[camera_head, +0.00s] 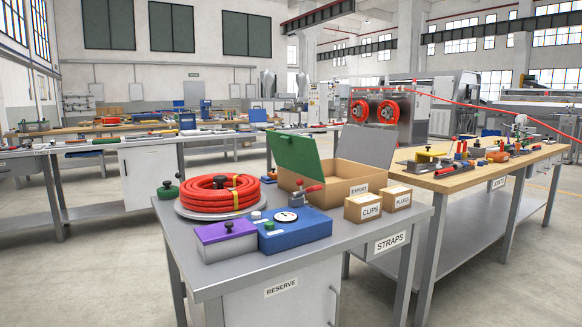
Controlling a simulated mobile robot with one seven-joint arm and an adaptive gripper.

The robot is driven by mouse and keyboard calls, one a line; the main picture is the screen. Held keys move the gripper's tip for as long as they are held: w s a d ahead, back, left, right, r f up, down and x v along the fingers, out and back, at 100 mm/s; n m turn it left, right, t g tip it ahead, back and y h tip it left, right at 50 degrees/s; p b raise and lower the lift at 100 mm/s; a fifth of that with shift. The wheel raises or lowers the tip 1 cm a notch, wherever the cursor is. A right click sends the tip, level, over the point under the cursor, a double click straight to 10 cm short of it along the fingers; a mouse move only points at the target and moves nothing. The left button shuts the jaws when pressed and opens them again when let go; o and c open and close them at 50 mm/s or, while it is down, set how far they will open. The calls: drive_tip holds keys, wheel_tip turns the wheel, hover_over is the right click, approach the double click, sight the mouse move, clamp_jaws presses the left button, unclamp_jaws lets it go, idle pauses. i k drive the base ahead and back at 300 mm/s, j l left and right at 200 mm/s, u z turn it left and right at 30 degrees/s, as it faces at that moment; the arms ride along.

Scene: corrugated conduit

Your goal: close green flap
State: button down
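The green flap (293,156) belongs to a brown box (350,188) on the grey table in front of me. The flap stands raised and tilted outward on the box's left side. A grey flap (367,146) is also raised on the right side, so the box is open at the top. The deeper inside of the box is hidden by its front wall. My gripper is not in view.
A red hose coil (221,193), a purple box (226,241), a blue gauge unit (295,231), a red-handled clamp (305,192) and two small cartons (362,208) crowd around the box. The grey tabletop's front edge (222,284) is bare.

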sight(299, 155)
drive_tip(key=i+l+u, duration=0.25)
drive_tip(key=u, duration=0.25)
drive_tip(key=i+l+u, duration=0.2)
drive_tip(key=l+u, duration=0.15)
drive_tip(key=u, duration=0.15)
